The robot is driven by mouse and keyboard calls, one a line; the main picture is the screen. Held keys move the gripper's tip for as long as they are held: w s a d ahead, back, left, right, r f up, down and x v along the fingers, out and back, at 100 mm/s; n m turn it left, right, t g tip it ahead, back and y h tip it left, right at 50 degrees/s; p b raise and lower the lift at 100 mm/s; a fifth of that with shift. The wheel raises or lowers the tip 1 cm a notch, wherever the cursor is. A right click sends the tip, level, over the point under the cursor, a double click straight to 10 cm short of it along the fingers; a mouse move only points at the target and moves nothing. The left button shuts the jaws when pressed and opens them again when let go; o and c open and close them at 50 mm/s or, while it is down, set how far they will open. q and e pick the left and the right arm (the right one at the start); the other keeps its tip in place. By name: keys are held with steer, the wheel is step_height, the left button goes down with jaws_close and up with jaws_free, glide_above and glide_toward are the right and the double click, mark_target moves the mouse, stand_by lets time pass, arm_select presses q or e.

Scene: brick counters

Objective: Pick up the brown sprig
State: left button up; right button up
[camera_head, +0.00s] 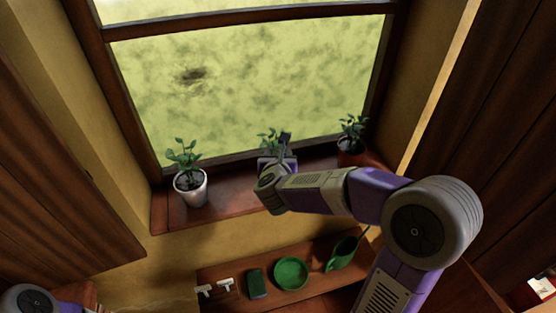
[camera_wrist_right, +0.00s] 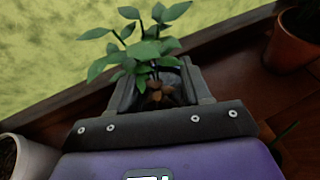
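The brown sprig (camera_wrist_right: 158,92) shows in the right wrist view as a small cluster of brown leaves low on a green potted plant (camera_wrist_right: 135,45). My right gripper (camera_wrist_right: 158,75) is open, with its fingers apart on either side of the sprig; I cannot tell whether either finger touches it. In the head view my right gripper (camera_head: 284,150) is at the middle plant (camera_head: 268,140) on the windowsill and hides most of its pot. The sprig cannot be made out there. Part of my left arm shows at the lower left, but its gripper is out of view.
A plant in a white pot (camera_head: 190,188) stands left on the sill (camera_head: 228,195), and one in a reddish pot (camera_head: 350,155) stands right. The window is behind. A lower shelf (camera_head: 317,264) holds a green bowl (camera_head: 291,273), a green watering can (camera_head: 342,254), a sponge (camera_head: 257,284) and white items.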

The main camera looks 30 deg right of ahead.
jaws_close()
